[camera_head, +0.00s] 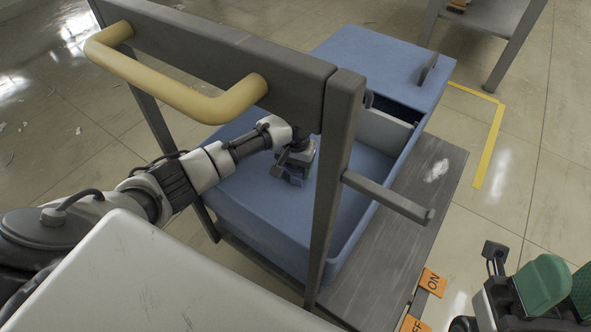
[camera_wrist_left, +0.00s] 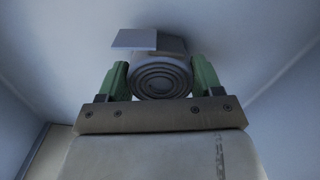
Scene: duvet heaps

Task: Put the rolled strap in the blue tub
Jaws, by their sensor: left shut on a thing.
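The rolled strap (camera_wrist_left: 162,78) is a grey-blue spiral coil with a flat loose end on top, seen end-on in the left wrist view. My left gripper (camera_wrist_left: 162,82) is shut on it, with a green finger on each side. In the head view my left gripper (camera_head: 294,172) is within the blue tub (camera_head: 262,222), and the strap is mostly hidden. Blue walls show on both sides in the wrist view. I cannot tell whether the strap touches the tub's floor. My right gripper (camera_head: 566,288) is at the bottom right, its green fingers apart, partly cut off.
The tub sits on a grey trolley deck (camera_head: 425,190) behind a dark frame with a yellow handle (camera_head: 180,85). A dark bar (camera_head: 390,198) juts right from the frame's post. Orange labels (camera_head: 432,281) lie near the deck's front. A grey table (camera_head: 490,25) stands behind.

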